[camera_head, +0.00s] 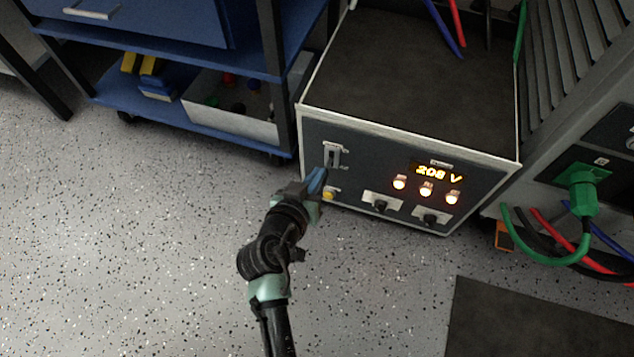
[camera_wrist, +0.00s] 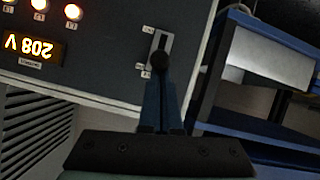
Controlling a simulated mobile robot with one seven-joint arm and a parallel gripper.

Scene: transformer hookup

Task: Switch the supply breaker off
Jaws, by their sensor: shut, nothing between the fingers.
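The supply breaker (camera_head: 332,155) is a small lever in a light slotted plate on the upper left of the grey cabinet's front panel. In the wrist view, which is turned upside down, the breaker's plate (camera_wrist: 164,40) shows with a dark round knob (camera_wrist: 160,60) on it. My gripper (camera_head: 318,178) has blue fingers held together just below the breaker in the head view. In the wrist view, my gripper (camera_wrist: 160,82) points at the knob, its tips at or very near it. I cannot tell whether they touch. The fingers hide part of the panel.
The cabinet's display (camera_head: 438,172) reads 208 V above three lit lamps (camera_head: 426,189). Two dark knobs sit below. A yellow part (camera_head: 328,195) is beside my gripper. A blue cart (camera_head: 190,115) stands left, and a green plug (camera_head: 583,190) with cables hangs right. Speckled floor is free in front.

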